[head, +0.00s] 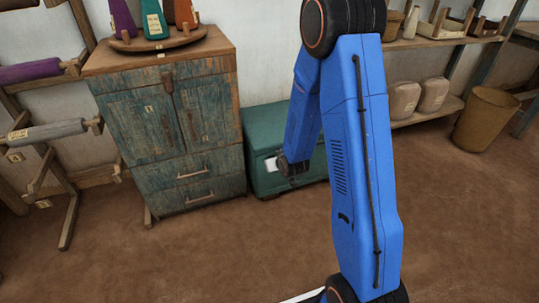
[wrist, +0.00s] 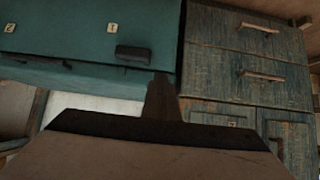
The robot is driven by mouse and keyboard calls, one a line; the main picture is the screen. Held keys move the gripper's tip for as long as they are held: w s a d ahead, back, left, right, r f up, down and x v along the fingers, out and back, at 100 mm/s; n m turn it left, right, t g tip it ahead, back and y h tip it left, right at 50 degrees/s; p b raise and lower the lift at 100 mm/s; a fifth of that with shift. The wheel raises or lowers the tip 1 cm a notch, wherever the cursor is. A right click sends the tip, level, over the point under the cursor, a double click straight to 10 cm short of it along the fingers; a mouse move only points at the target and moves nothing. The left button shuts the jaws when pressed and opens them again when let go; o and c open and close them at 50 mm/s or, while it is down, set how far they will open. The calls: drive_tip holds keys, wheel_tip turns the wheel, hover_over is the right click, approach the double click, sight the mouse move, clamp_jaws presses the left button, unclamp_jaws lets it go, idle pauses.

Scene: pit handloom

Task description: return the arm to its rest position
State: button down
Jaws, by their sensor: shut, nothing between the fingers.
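My blue arm (head: 362,160) stands folded in the head view, its upper link upright and its forearm (head: 303,105) hanging down behind it to the left. The dark end of the forearm hangs in front of the teal chest (head: 262,125), and I cannot tell whether they touch. My gripper is hard to make out there. In the wrist view my gripper (wrist: 163,98) shows as a dark narrow shape at the middle, shut and empty. The teal chest (wrist: 85,25) and the worn cabinet (wrist: 245,65) lie beyond it, upside down.
The wooden cabinet (head: 150,125) stands left of the chest, with coloured cones on a round board (head: 160,40) on top. A rack (head: 45,160) with wound rolls is at far left. A shelf (head: 440,108) and a brown bin (head: 485,118) stand right. The foreground floor (head: 180,260) is clear.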

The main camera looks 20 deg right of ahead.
drive_tip(key=s+r+g, duration=0.3)
drive_tip(key=s+r, duration=1.3)
drive_tip(key=r, duration=0.4)
drive_tip(key=s+r+g, duration=0.1)
drive_tip(key=s+r, duration=0.3)
drive_tip(key=s, duration=0.8)
drive_tip(key=s+r+g, duration=0.1)
drive_tip(key=s+r, duration=0.4)
drive_tip(key=s, duration=0.8)
drive_tip(key=shift+s+g, duration=0.15)
drive_tip(key=shift+g, duration=0.15)
drive_tip(key=shift+r, duration=0.1)
